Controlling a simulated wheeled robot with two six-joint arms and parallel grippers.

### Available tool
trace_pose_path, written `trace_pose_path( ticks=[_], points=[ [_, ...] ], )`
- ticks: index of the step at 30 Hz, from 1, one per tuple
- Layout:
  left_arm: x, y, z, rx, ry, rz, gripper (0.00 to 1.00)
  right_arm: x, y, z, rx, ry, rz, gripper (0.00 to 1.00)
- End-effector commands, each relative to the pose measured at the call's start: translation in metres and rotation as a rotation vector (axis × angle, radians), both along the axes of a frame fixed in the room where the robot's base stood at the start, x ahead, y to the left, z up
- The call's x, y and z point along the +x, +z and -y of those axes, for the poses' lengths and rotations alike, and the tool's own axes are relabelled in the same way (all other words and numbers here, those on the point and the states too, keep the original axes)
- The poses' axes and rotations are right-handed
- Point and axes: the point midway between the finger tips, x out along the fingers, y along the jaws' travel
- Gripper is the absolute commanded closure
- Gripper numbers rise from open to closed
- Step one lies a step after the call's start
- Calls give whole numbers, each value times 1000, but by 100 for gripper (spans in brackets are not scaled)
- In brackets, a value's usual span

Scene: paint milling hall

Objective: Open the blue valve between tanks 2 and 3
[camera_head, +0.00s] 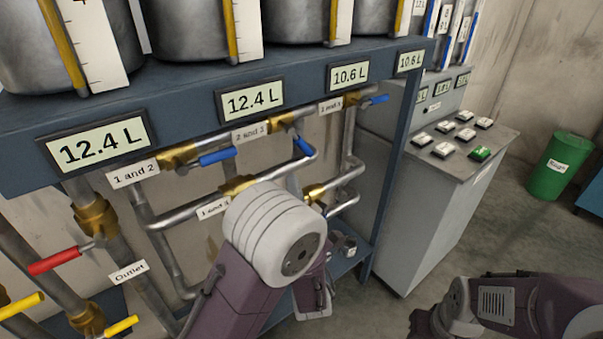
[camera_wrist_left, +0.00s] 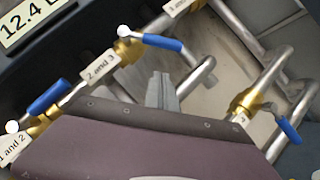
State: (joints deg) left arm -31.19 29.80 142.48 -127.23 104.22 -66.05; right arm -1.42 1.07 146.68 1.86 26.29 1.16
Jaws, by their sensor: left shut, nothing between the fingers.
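The blue valve handle (camera_head: 304,146) by the "2 and 3" label (camera_head: 252,132) slants down to the right from its brass body (camera_head: 283,122), at an angle to the pipe. In the left wrist view the same handle (camera_wrist_left: 163,43) lies just beyond my fingertips, beside its label (camera_wrist_left: 101,68). My left gripper (camera_head: 294,183) is shut and empty, just below the handle in the head view, mostly hidden by my wrist. Its narrow fingers show in the left wrist view (camera_wrist_left: 162,88), with a visible gap to the handle. My right gripper is out of view.
Blue handles for "1 and 2" (camera_head: 217,157) and the upper right valve (camera_head: 375,99) flank it. A lower brass valve (camera_head: 238,185) and pipes are close to my wrist. A red handle (camera_head: 54,262) is at left.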

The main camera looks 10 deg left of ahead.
Motion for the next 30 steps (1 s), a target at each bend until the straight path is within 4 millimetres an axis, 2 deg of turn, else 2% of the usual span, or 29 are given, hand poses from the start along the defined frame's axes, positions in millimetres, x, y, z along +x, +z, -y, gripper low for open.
trace_pose_path(
  ticks=[3,10,24,30],
  points=[
    [21,12,-11,-1,4,3,100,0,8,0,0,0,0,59],
    [45,29,3,-2,-1,1,100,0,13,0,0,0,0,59],
    [50,31,5,-1,0,0,100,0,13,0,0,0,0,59],
    [57,30,7,-25,0,30,100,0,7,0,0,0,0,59]
  ],
)
